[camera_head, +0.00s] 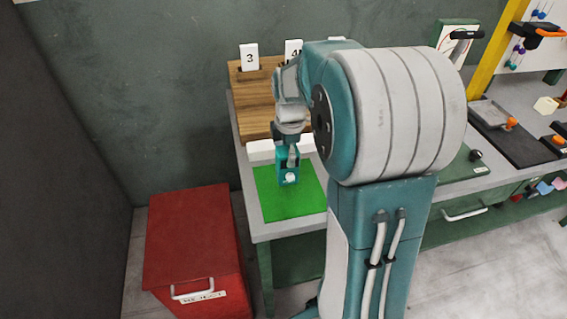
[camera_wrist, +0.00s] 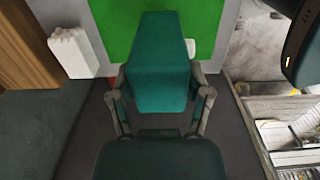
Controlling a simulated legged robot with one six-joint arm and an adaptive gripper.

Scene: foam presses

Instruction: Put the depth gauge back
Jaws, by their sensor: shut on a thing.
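My gripper (camera_head: 287,158) hangs over the green mat (camera_head: 263,205) at the left end of the bench. It is shut on a teal block (camera_wrist: 160,60), with one finger on each side of it in the wrist view. The same teal block shows small in the head view (camera_head: 288,176). I cannot tell for certain whether this block is the depth gauge. The green mat also fills the top of the wrist view (camera_wrist: 120,22). A small white thing (camera_wrist: 190,48) peeks out beside the block. Whether the block touches the mat is unclear.
A wooden board with numbered white cards (camera_head: 249,57) stands behind the mat. A white block (camera_head: 260,150) lies at the mat's back edge. A red bin (camera_head: 190,240) stands on the floor at left. My arm hides the middle of the bench.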

